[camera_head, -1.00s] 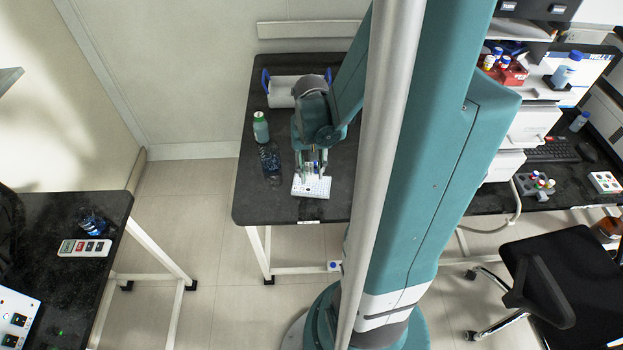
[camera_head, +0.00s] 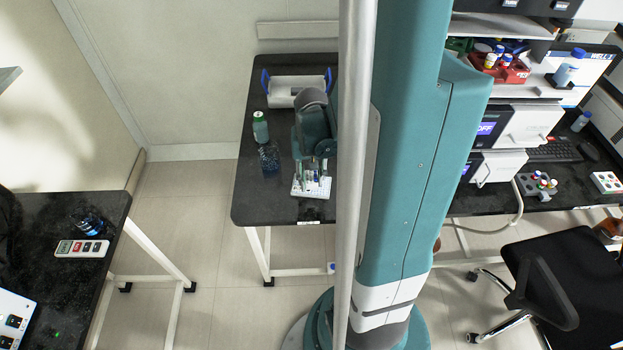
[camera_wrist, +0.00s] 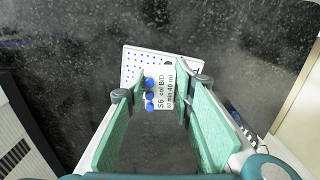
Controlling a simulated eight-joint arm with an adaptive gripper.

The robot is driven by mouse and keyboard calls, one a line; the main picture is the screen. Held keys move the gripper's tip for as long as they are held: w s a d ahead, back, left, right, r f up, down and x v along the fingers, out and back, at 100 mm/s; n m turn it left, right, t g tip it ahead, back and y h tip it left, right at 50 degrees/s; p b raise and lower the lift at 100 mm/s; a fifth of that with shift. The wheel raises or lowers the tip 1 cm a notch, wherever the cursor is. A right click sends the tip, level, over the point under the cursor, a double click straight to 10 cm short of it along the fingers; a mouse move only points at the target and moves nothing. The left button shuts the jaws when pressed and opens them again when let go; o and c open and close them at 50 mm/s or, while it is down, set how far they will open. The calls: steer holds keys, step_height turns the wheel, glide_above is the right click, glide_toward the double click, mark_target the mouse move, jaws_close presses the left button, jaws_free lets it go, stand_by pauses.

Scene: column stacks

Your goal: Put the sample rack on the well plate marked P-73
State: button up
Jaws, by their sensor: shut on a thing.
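My gripper (camera_head: 312,170) points down over the front part of the dark middle table. In the wrist view my gripper (camera_wrist: 162,90) has its green-padded fingers on both sides of a small labelled piece with blue caps, which I take as the sample rack (camera_wrist: 167,88). No P-73 mark is legible. I cannot tell whether the rack touches the plate.
A blue bottle (camera_head: 269,157) and a green bottle (camera_head: 261,127) stand left of the gripper. A white holder with blue ends (camera_head: 283,92) is at the table's back. The table's front left is clear. A left table (camera_head: 40,225) and a right bench (camera_head: 480,202) flank it.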

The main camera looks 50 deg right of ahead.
mark_target(311, 180)
steer(key=shift+f, duration=0.15)
steer(key=o, duration=0.9)
steer(key=shift+r, duration=0.2)
step_height(311, 180, up, 12)
steer(key=p, duration=0.3)
stand_by(0.8)
steer(key=a+r+n+t, duration=0.2)
steer(key=a+r, duration=0.3)
steer(key=a, duration=0.3)
steer(key=w+a+r+n+t, duration=0.1)
steer(key=a+r+n, duration=0.3)
steer(key=a, duration=0.5)
steer(key=w+a+r+n+t, duration=0.1)
steer(key=a+r+n+t, duration=0.2)
steer(key=a+r, duration=0.4)
steer(key=shift+w+a+r+t, duration=0.25)
steer(key=shift+a+t, duration=0.35)
steer(key=shift+a, duration=0.6)
